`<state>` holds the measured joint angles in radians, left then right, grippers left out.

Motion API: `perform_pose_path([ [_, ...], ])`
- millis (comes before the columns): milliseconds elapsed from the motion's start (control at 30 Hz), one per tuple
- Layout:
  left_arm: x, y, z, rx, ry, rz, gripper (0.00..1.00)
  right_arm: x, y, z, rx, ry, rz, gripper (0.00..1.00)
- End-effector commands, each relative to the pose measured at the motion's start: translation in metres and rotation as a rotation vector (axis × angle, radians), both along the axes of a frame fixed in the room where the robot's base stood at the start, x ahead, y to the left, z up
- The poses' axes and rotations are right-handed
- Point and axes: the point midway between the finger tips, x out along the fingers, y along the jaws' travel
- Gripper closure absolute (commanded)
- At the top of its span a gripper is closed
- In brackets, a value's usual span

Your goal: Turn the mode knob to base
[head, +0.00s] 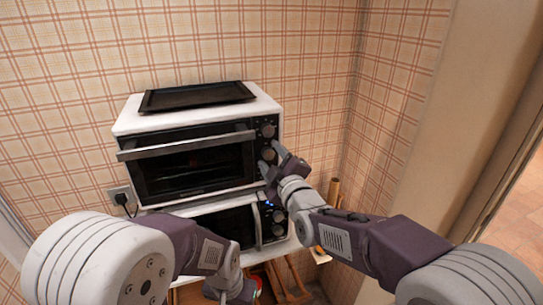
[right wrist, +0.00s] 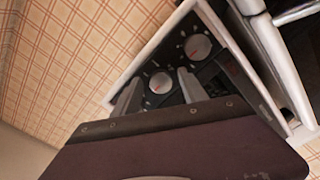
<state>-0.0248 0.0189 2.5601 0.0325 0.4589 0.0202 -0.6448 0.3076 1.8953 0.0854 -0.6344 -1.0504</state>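A toaster oven (head: 128,124) with a white body stands against the wall. Its dark right-hand panel carries round grey knobs, an upper knob (head: 267,131) and a lower knob (head: 268,154); no labels are readable. My right gripper (head: 271,160) is at the panel beside the lower knob. In the right wrist view, its two fingers (right wrist: 158,91) are apart, with a red-marked knob (right wrist: 160,83) between them; contact cannot be told. Another red-marked knob (right wrist: 197,46) is clear of the fingers. The panel's lower part is hidden. My left gripper (head: 232,291) is low, its fingers unclear.
A black tray (head: 197,95) lies on the oven. A second appliance (head: 228,222) with knobs and a blue light is below. The oven's door handle (head: 187,145) runs across its front. A plug (head: 121,199) sits in a left wall socket. A wall closes the right side.

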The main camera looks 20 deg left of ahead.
Motion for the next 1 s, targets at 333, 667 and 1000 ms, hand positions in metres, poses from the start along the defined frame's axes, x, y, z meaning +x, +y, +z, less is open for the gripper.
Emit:
perform_pose_path([
  [333, 0.000, 0.000, -0.001, 0.000, 0.000, 0.000, 1.00, 0.000, 0.000, 0.000, 0.002, 0.001, 0.001, 1.00],
  [667, 0.000, 0.000, -0.018, 0.000, 0.000, 0.000, 1.00, -0.001, 0.000, -0.002, 0.097, 0.061, 0.002, 1.00],
  [1000, 0.000, 0.000, -0.052, 0.000, 0.000, 0.000, 1.00, -0.001, 0.000, -0.002, 0.351, 0.227, 0.003, 1.00],
])
